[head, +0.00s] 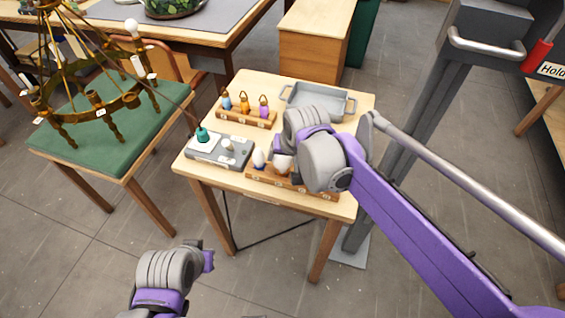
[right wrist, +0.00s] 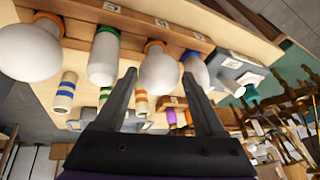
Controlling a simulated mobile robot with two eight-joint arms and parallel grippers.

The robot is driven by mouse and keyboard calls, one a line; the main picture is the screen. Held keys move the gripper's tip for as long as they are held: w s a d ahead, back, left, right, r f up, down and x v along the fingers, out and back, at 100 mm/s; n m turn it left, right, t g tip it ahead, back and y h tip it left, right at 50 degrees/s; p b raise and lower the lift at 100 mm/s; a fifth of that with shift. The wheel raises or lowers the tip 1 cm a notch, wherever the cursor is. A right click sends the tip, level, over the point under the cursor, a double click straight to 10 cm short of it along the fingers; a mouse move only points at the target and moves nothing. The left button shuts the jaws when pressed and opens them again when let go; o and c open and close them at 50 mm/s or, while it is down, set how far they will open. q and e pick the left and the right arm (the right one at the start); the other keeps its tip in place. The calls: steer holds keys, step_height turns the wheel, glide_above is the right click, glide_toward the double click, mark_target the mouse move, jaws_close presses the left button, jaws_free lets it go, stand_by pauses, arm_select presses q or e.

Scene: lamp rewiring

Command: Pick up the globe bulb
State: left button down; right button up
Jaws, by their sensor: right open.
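Several white bulbs stand in a wooden rack (head: 262,178) at the table's front edge. In the right wrist view, a round bulb with an orange collar (right wrist: 158,74) lies between the fingertips of my right gripper (right wrist: 159,76), which is open around it. I cannot tell whether the fingers touch it. A larger round bulb with an orange collar (right wrist: 28,52) is at far left, and a green-collared tube bulb (right wrist: 103,60) is between the two. A blue-collared bulb (right wrist: 196,68) is just right of the right finger. In the head view my right wrist hides part of the rack.
A grey box with a teal-topped part (head: 203,134) is left of the rack. Behind are a rack of coloured items (head: 245,118) and a grey tray (head: 305,97). A brass chandelier (head: 95,98) stands on the green-topped table (head: 150,135) at left.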

steer(key=x, duration=0.3)
steer(key=shift+w+f, duration=0.15)
steer(key=shift+c, duration=0.4)
steer(key=c, duration=0.9)
